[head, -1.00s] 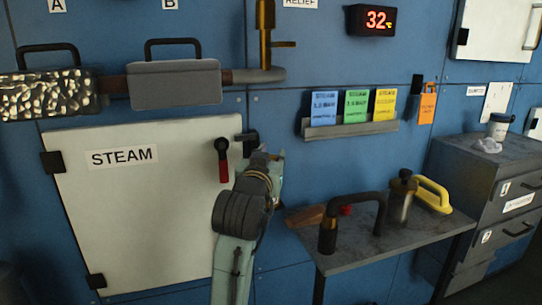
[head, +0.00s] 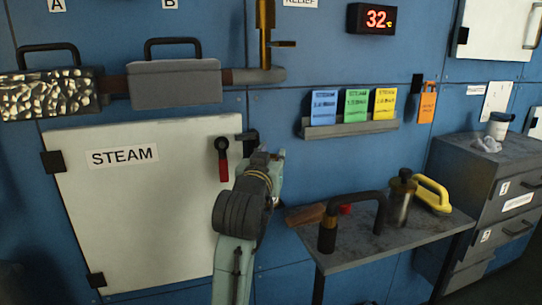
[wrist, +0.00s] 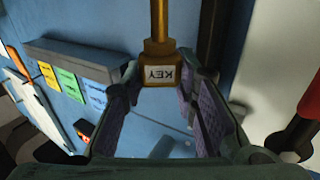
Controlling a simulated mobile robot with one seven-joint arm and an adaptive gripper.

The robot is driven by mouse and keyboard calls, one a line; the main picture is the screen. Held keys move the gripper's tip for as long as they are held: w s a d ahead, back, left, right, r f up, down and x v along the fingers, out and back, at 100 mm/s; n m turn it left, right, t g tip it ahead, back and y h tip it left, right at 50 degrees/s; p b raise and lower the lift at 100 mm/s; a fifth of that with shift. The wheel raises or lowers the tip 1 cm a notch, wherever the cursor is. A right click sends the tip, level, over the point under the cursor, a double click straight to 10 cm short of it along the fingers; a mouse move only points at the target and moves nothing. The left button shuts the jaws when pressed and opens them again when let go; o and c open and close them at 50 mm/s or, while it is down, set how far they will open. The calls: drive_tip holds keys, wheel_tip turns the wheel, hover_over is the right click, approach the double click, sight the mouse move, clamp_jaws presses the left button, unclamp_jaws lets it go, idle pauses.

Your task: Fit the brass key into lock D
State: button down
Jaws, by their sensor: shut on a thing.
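The brass key (wrist: 163,62), with a white label reading KEY upside down, is between the fingertips of my gripper (wrist: 160,82) in the wrist view. My gripper is shut on its square block, and its brass shaft points up out of the top of that picture. In the head view my gripper (head: 266,156) is at the wall, just right of the STEAM door; the key cannot be made out there. No lock marked D can be read in either view.
The STEAM door (head: 130,220), its red-ended lever (head: 223,165) and black latch (head: 250,142) are close to my gripper's left. A card rack (head: 350,128) is on the wall to the right. A shelf (head: 405,235) below holds several tools.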

drive_tip(key=shift+f+b, duration=1.35)
drive_tip(key=shift+f, duration=0.75)
drive_tip(key=c, duration=1.2)
unclamp_jaws()
drive_tip(key=v, duration=0.7)
drive_tip(key=shift+s, duration=0.3)
